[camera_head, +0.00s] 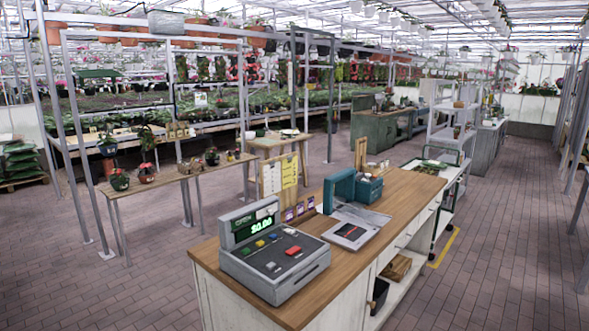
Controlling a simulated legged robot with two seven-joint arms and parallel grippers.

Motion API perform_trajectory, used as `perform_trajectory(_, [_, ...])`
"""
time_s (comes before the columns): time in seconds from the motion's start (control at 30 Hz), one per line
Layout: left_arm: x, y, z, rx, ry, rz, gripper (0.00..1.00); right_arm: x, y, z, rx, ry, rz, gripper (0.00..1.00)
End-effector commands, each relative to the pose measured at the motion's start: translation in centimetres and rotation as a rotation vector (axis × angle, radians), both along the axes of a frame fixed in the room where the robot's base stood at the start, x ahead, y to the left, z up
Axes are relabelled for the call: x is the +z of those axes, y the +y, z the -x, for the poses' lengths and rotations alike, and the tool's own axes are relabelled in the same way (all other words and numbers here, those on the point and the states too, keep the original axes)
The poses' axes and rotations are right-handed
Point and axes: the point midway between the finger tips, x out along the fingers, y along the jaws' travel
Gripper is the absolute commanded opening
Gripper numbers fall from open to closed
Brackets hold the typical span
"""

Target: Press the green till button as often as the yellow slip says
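A grey till (300,268) stands on the near end of the wooden counter. Its raised display (261,226) shows glowing green digits, which look like 0.00 with a sign before them. The sloped top carries several small coloured keys, among them a yellow key (260,243) and a red key (293,250). A small key at the left of the top looks green (248,252), but it is too small to be sure. A yellow slip (289,170) is on an upright board behind the till; its writing is too small to read. Neither gripper is in view.
The wooden counter (400,197) also holds a teal machine with a pale plate (350,232) right of the till, and small purple cards (299,210) behind it. A bench with potted plants (170,177) stands at left. The brick floor at right is clear.

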Motion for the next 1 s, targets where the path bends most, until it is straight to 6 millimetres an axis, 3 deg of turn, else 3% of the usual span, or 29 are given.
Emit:
perform_trajectory(0.2, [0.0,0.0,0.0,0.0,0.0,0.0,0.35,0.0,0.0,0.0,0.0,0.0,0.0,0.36])
perform_trajectory(0.47, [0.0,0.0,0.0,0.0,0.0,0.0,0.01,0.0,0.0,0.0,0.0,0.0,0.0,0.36])
perform_trajectory(1.0, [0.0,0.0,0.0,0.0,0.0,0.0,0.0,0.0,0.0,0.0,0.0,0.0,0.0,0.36])
